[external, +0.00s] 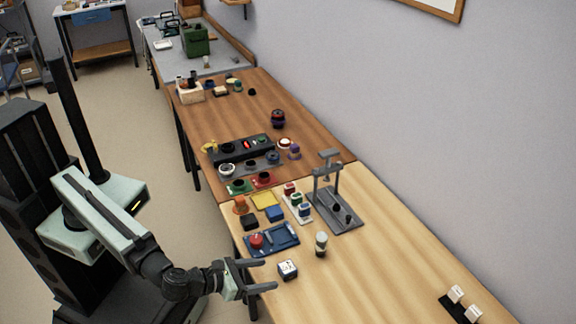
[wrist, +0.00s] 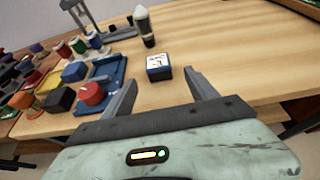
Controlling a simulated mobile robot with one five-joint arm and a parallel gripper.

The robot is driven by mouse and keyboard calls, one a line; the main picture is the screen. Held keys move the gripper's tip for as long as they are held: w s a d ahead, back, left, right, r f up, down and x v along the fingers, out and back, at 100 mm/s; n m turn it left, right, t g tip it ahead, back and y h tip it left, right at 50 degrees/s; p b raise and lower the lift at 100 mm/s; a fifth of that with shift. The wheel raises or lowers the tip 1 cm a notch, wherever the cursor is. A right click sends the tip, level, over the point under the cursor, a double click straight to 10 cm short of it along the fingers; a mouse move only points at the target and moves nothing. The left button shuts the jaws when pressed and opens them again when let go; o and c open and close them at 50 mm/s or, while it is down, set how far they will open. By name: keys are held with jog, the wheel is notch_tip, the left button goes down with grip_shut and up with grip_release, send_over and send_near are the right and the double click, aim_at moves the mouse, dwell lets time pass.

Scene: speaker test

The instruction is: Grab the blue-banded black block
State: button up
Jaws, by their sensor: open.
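A small dark block with a blue band and a white marked top (external: 287,270) stands on the light wood table. It also shows in the wrist view (wrist: 158,73), where its sides look dark blue to black. My gripper (external: 269,274) is open and empty, low over the table's left edge. In the wrist view the block is just beyond my gripper's fingertips (wrist: 163,80), roughly between their lines. I see no contact. A plain black block (external: 249,223) stands farther back, left of the blue tray; no band is visible on it.
A blue tray (external: 285,243) with a red knob (external: 256,240) lies beside the gripper. A dark bottle with a pale top (external: 321,244) stands behind the block. A grey stand (external: 345,222) and several coloured pieces are farther back. The table to the right is mostly clear.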

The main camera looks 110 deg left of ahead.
aim_at(280, 270)
jog(key=b+x, duration=0.2)
jog(key=x, duration=0.6)
jog(key=shift+a+r+b, duration=0.15)
jog(key=shift+b, duration=0.25)
jog(key=shift+r, duration=0.1)
grip_shut()
